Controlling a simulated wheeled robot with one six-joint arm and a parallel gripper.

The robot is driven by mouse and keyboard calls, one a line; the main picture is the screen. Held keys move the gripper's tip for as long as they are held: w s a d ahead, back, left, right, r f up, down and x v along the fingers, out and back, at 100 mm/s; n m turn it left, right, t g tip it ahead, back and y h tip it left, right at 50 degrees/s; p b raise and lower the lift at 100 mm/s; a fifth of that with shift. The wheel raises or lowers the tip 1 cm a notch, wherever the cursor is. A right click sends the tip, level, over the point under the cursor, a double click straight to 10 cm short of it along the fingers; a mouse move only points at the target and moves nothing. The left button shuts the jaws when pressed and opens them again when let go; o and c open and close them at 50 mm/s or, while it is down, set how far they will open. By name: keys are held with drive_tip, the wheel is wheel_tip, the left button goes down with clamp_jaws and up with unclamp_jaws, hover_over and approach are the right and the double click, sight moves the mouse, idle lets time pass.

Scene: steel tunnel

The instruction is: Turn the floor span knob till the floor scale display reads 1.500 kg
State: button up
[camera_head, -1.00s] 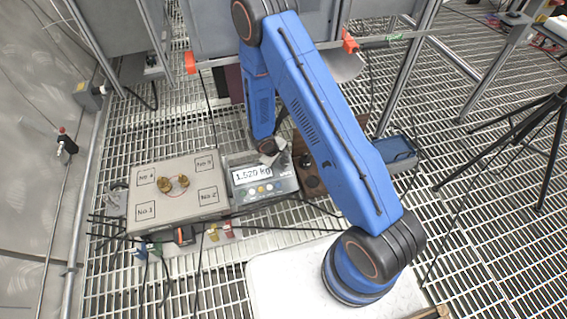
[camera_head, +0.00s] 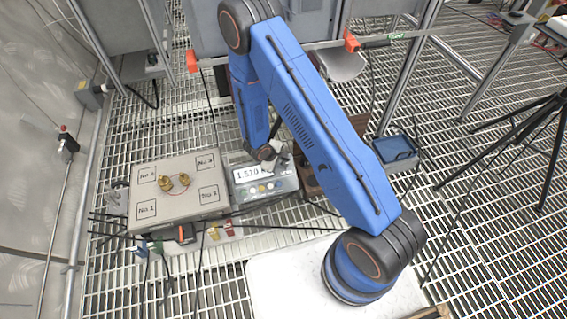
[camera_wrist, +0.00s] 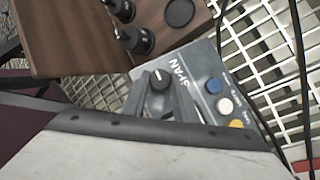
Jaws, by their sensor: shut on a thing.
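The floor scale display (camera_head: 252,172) is on a grey box and reads 1.510; its unit is partly covered by my arm. In the wrist view the span knob (camera_wrist: 160,79) is a black knob with a white mark, beside the word SPAN on the grey panel (camera_wrist: 203,75). My gripper (camera_wrist: 152,98) is shut on the knob, with its fingers around it. In the head view my gripper (camera_head: 276,157) is at the box's upper right, and the knob is hidden there. The scale platform (camera_head: 205,190) carries two brass weights (camera_head: 173,182) inside a red circle.
Blue, white and yellow buttons (camera_wrist: 225,105) sit close to the knob. A brown wooden block (camera_wrist: 70,40) with black knobs stands beside the panel. A blue tray (camera_head: 396,150) lies to the right. Cables run over the grated floor.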

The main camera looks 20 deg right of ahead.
drive_tip(key=o, duration=1.1)
drive_tip(key=shift+c, duration=0.2)
drive_tip(key=v, duration=1.7)
drive_tip(key=shift+r, duration=0.2)
drive_tip(key=shift+a+r, duration=0.1)
drive_tip(key=s+d+r+m, duration=0.2)
drive_tip(key=d+r, duration=0.2)
drive_tip(key=r, duration=0.5)
drive_tip(key=s+d+r+m+y, duration=0.15)
drive_tip(key=d+r, duration=0.25)
drive_tip(key=r, duration=0.5)
drive_tip(key=s+d+r+m, duration=0.25)
drive_tip(key=d+r, duration=0.25)
drive_tip(key=r, duration=0.4)
drive_tip(key=s+d+r+m+y, duration=0.1)
drive_tip(key=s+r, duration=0.3)
drive_tip(key=s, duration=0.3)
drive_tip(key=s+d+r+m+t+y, duration=0.1)
drive_tip(key=s+r, duration=0.4)
drive_tip(key=s, duration=0.3)
drive_tip(key=s+d+r+m+t+y, duration=0.1)
drive_tip(key=s+r+y, duration=0.1)
drive_tip(key=s+r, duration=0.3)
drive_tip(key=shift+s+r, duration=0.25)
drive_tip(key=shift+s, duration=1.4)
